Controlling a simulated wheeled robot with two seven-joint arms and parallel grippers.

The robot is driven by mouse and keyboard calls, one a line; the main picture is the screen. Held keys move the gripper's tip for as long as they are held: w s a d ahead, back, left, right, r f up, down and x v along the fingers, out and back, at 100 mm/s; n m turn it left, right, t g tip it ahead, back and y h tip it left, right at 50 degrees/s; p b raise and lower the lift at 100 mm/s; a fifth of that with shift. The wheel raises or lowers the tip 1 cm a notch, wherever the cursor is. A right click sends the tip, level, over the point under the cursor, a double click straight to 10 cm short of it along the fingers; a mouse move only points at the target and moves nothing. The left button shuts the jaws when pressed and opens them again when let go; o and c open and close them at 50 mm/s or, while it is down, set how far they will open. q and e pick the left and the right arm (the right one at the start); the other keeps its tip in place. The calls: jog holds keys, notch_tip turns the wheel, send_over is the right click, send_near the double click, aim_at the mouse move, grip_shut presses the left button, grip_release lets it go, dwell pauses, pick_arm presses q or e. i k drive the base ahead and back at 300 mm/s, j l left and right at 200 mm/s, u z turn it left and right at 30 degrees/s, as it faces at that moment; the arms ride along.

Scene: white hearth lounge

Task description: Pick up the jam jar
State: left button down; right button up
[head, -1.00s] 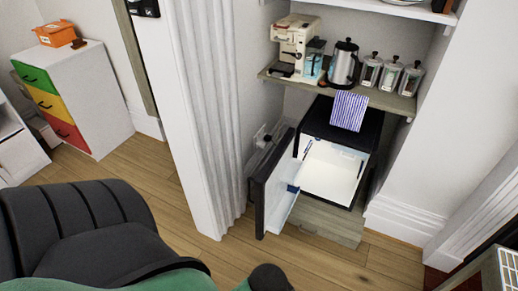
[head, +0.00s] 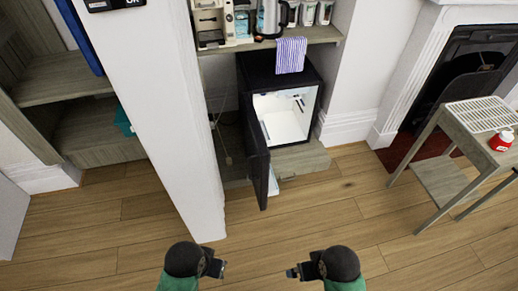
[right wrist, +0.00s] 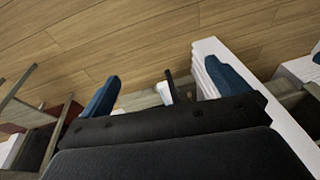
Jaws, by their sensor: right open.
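A small red container (head: 501,140) with white on it stands on the side table at the right edge of the head view; it may be the jam jar, but it is too small to be sure. My left gripper (head: 219,264) and right gripper (head: 292,272) are low in the head view, far from that table and over the floor. In the right wrist view my right gripper (right wrist: 163,88) has its blue fingers wide apart with nothing between them. The left gripper's jaws are too small to read.
A small black fridge (head: 285,112) stands with its door (head: 256,150) open towards me. A shelf above holds a kettle (head: 270,18) and canisters. The side table (head: 470,118) stands before the fireplace (head: 470,65). A white wall end (head: 150,110) juts out left. The middle floor is clear.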

aim_at(497, 145)
jog(key=j, duration=0.4)
jog(key=z, duration=1.85)
jog(key=i+z, duration=0.2)
jog(key=z, duration=0.25)
jog(key=i+j+z, duration=0.15)
jog(key=z, duration=0.3)
jog(key=i+j+z, duration=0.1)
jog(key=i+j, duration=0.3)
jog(key=i+j+z, duration=0.1)
jog(key=i+j, duration=0.3)
jog(key=j, duration=0.25)
